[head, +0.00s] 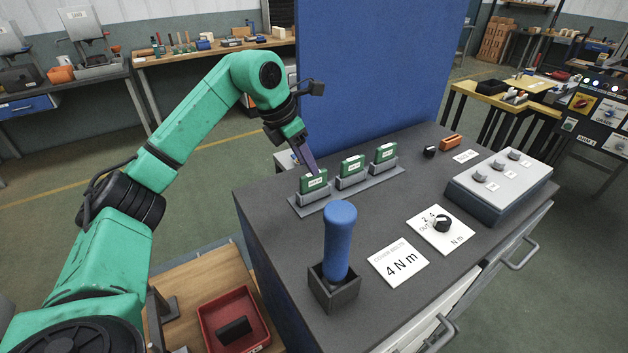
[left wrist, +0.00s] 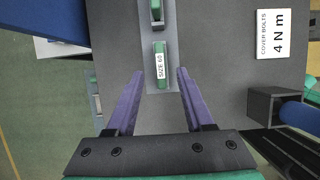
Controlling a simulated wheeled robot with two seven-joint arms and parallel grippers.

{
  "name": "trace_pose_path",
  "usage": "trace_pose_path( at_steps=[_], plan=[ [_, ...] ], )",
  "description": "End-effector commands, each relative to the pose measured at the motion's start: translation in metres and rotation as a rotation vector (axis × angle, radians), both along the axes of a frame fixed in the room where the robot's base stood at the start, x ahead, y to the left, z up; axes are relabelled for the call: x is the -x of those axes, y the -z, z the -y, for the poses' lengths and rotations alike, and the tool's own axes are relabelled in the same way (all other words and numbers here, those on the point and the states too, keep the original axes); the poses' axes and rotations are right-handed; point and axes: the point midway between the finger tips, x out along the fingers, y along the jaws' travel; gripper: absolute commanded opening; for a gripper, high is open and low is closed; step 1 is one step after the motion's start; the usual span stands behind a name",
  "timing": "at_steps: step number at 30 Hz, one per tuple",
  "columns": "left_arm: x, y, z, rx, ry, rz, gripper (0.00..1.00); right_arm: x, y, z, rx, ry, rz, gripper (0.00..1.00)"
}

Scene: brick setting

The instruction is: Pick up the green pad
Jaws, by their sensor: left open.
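Three green pads stand in a row in grey holders on the dark bench top. The nearest green pad (head: 313,183) has a white label, which reads "SIZE 60" in the left wrist view (left wrist: 160,66). The middle pad (head: 352,165) and the far pad (head: 386,152) stand behind it to the right. My left gripper (head: 310,168) is open, its purple fingers pointing down at the nearest pad. In the left wrist view the fingertips lie on either side of that pad, with a gap each side. I cannot tell their exact height. My right gripper is out of view.
A blue-handled tool (head: 340,240) stands upright in a dark square holder nearer the front. A "4 N m" card (head: 398,262), a dial plate (head: 440,231) and a grey switch box (head: 500,184) lie to the right. A tall blue panel (head: 375,75) rises behind the pads.

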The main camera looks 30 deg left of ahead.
Motion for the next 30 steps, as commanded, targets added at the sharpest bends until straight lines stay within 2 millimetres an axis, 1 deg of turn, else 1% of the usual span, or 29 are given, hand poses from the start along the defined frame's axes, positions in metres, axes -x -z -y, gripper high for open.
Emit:
trace_pose_path(
  at_steps=[2, 5, 6, 9, 12, 16, 17, 18, 20, 21, 30],
  plan=[
    [-0.003, 0.007, 0.002, 0.000, 0.001, -0.004, 0.53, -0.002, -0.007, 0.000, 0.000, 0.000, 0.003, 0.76],
    [-0.009, 0.021, 0.006, 0.001, 0.002, -0.005, 0.53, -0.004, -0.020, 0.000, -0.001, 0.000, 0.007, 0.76],
    [-0.012, 0.029, 0.008, 0.001, 0.002, -0.005, 0.53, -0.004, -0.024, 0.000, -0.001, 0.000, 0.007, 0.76],
    [-0.017, 0.045, 0.010, 0.002, 0.001, -0.001, 0.53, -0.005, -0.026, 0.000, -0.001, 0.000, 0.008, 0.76],
    [-0.019, 0.051, 0.011, 0.000, 0.001, 0.000, 0.53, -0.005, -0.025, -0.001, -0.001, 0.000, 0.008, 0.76],
    [-0.019, 0.051, 0.011, 0.000, 0.001, 0.001, 0.53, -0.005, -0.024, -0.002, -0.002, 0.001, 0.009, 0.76],
    [-0.019, 0.051, 0.011, 0.000, 0.001, 0.001, 0.41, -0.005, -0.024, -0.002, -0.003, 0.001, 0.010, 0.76],
    [-0.019, 0.051, 0.011, 0.000, 0.001, 0.001, 0.26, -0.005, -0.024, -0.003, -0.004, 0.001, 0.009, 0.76],
    [-0.019, 0.051, 0.011, 0.000, 0.001, 0.001, 0.03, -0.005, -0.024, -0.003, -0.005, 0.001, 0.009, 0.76],
    [-0.019, 0.051, 0.011, 0.000, 0.001, 0.001, 0.00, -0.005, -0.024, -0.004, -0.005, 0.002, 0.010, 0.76],
    [-0.019, 0.050, 0.011, 0.001, 0.000, 0.002, 0.00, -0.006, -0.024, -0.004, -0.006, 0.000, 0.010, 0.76]
  ],
)
